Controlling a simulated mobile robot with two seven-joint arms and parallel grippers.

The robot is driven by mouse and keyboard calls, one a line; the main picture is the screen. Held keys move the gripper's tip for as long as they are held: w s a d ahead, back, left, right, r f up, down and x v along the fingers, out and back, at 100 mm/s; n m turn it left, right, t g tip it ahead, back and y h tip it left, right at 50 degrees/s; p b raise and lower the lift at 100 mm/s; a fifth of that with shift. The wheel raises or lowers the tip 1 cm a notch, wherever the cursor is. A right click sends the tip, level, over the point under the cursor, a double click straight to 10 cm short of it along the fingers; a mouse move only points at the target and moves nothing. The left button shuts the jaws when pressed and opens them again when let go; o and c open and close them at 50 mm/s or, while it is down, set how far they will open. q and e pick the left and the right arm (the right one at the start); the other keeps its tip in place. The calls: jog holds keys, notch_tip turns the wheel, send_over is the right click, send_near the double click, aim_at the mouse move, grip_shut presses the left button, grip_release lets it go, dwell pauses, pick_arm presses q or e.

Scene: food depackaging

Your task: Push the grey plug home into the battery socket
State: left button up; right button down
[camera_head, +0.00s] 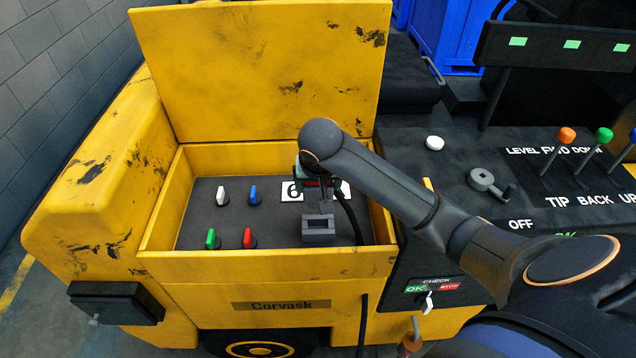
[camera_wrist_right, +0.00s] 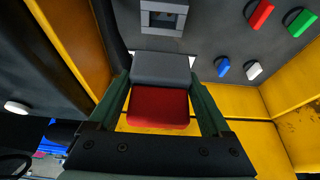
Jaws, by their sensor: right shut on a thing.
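The grey plug (camera_wrist_right: 160,68) with its red rear part (camera_wrist_right: 160,108) is between the two fingers of my right gripper (camera_wrist_right: 161,85) in the right wrist view. The fingers are shut on it from both sides. The grey battery socket (camera_wrist_right: 163,20) shows beyond the plug's front, with its dark opening uncovered. In the head view the socket (camera_head: 318,232) stands on the dark floor of the yellow box. My right gripper (camera_head: 317,184) is above it, and the plug is mostly hidden there. The plug looks apart from the socket. My left gripper is not in view.
White, blue, green and red knobs (camera_head: 248,238) stand left of the socket. A black cable (camera_head: 349,218) runs down just right of it. Yellow box walls (camera_head: 270,264) surround the space, and the raised yellow lid (camera_head: 250,80) stands behind. A control panel with levers (camera_head: 565,135) is at the right.

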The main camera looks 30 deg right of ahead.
jog(key=shift+r, duration=0.1)
jog(key=shift+f+b, duration=0.95)
jog(key=shift+f, duration=1.95)
jog(key=shift+p, duration=0.7)
jog(key=shift+f, duration=2.05)
jog(key=shift+c, duration=0.9)
grip_release()
jog(key=shift+o, duration=0.9)
